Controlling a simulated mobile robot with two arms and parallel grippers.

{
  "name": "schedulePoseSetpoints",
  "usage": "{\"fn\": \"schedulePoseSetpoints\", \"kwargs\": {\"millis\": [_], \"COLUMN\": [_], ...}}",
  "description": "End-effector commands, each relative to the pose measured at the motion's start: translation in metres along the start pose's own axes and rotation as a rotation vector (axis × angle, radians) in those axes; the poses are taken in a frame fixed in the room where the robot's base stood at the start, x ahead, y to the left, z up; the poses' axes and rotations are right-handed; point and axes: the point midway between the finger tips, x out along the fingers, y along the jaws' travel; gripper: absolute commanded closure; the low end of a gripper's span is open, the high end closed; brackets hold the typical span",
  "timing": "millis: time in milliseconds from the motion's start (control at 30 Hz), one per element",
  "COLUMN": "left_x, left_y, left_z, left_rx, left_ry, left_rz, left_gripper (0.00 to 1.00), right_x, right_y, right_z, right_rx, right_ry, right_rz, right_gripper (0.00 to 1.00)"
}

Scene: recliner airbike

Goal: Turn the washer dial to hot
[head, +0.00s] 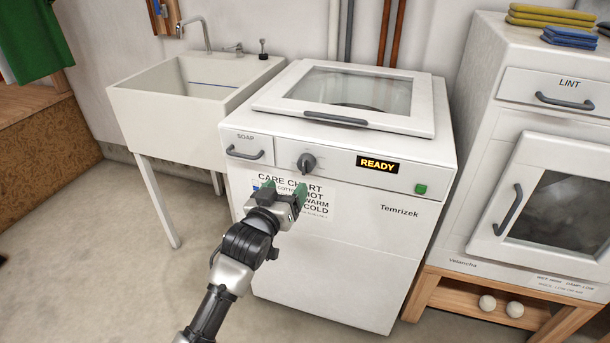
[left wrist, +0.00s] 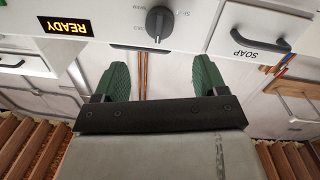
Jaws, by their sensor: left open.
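The washer (head: 350,240) is a white top-loading machine with its lid down. Its dark round dial (head: 306,162) sits on the front panel between the SOAP drawer and the lit READY display (head: 377,165). My left gripper (head: 285,188) is open and empty in front of the washer, a little below and left of the dial, covering part of the care chart (head: 318,199). In the left wrist view, which is upside down, the dial (left wrist: 158,22) lies beyond the green fingertips (left wrist: 162,72), apart from them.
A SOAP drawer (head: 248,147) with a dark handle is left of the dial. A green button (head: 421,189) is at the panel's right end. A white sink (head: 190,95) stands left, and a dryer (head: 540,160) on a wooden stand is right. Floor at front left is clear.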

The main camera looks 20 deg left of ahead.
Motion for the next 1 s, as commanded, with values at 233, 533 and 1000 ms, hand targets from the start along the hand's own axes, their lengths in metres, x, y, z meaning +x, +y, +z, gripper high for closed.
{"fn": "schedulePoseSetpoints", "kwargs": {"millis": [233,533,1000], "left_x": [0.046,0.090,0.099], "left_y": [0.000,0.000,0.000], "left_z": [0.001,0.002,0.001], "left_rx": [0.002,0.002,0.002], "left_ry": [-0.001,-0.002,-0.003], "left_rz": [0.000,0.000,0.000], "left_gripper": [0.28,0.28,0.36], "right_x": [-0.012,-0.029,-0.034], "right_y": [0.001,0.002,0.002], "right_z": [-0.013,-0.026,-0.029], "right_rx": [0.002,0.004,0.005], "right_ry": [0.012,0.022,0.024], "right_rz": [0.001,0.003,0.003], "right_gripper": [1.00,1.00,1.00]}}
